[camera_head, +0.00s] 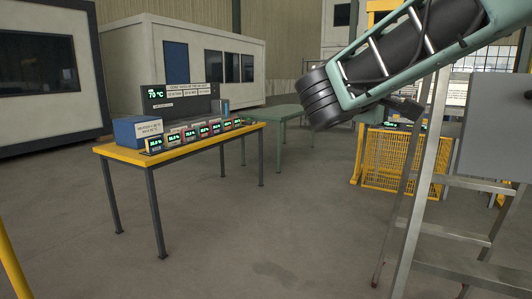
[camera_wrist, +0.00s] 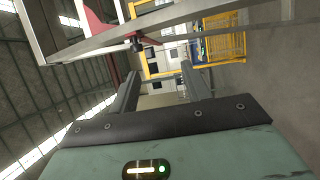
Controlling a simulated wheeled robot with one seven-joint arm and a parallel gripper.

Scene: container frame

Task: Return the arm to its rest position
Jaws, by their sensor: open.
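My gripper (camera_wrist: 160,76) shows in the wrist view. Its two dark fingers stand well apart, with nothing between them. The pale green palm with a lit strip and a green light fills the bottom of that view. In the head view my arm (camera_head: 405,60), pale green with black parts, reaches in from the upper right. Its black ridged end hangs in the air to the right of the yellow-topped table. I cannot make out the gripper fingers in the head view.
A metal stepladder (camera_head: 425,170) stands close by the arm at right; metal bars cross the top of the wrist view. The yellow-topped table (camera_head: 190,150) carries small displays and a blue box (camera_head: 138,131). A yellow mesh fence (camera_head: 385,160) stands behind. The middle floor is clear.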

